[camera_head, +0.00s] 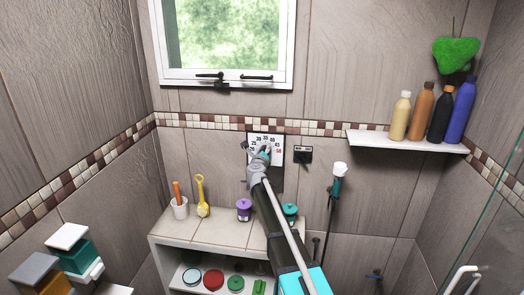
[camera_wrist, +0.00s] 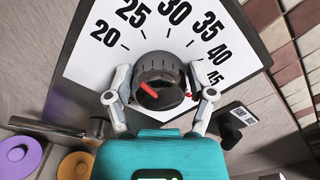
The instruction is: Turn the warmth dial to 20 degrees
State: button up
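The warmth dial (camera_wrist: 160,75) is a dark grey round knob on a white scale plate (camera_wrist: 82,62) marked from 20 up past 45. Its red pointer (camera_wrist: 148,90) slants up and left, roughly toward the 20. In the wrist view my gripper (camera_wrist: 161,76) has one finger on each side of the knob, and both fingertips look pressed against its sides. In the head view the scale plate (camera_head: 279,142) hangs on the wall below the tile band. My gripper (camera_head: 262,155) covers the dial there and hides its pointer.
A small dark wall device (camera_head: 303,154) is right of the plate. A handheld shower (camera_head: 338,180) hangs further right, below a shelf (camera_head: 405,142) with several bottles. Below left, a bench (camera_head: 215,232) holds a cup, a yellow scoop (camera_head: 203,197) and lidded jars.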

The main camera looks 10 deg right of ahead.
jog(key=o, duration=0.4)
jog(key=shift+d, duration=0.55)
jog(key=shift+s+a+r, duration=0.1)
jog(key=shift+s+a, duration=0.05)
jog(key=shift+a, duration=0.05)
jog(key=shift+s+a, duration=0.1)
jog(key=shift+s+a+n+t+h+b, duration=0.6)
jog(key=shift+s+a+n+b, duration=0.55)
jog(key=shift+s+n, duration=1.65)
jog(key=shift+s+a+n+t+h+b, duration=0.35)
jog(key=shift+s+a+n+h+b, duration=0.7)
jog(key=shift+n, duration=3.1)
jog(key=shift+s+a+n+t+h+b, duration=0.45)
jog(key=shift+s+a+n+b, duration=0.75)
jog(key=shift+s+n, duration=1.75)
jog(key=shift+w+n, duration=0.5)
jog(key=shift+w, duration=0.05)
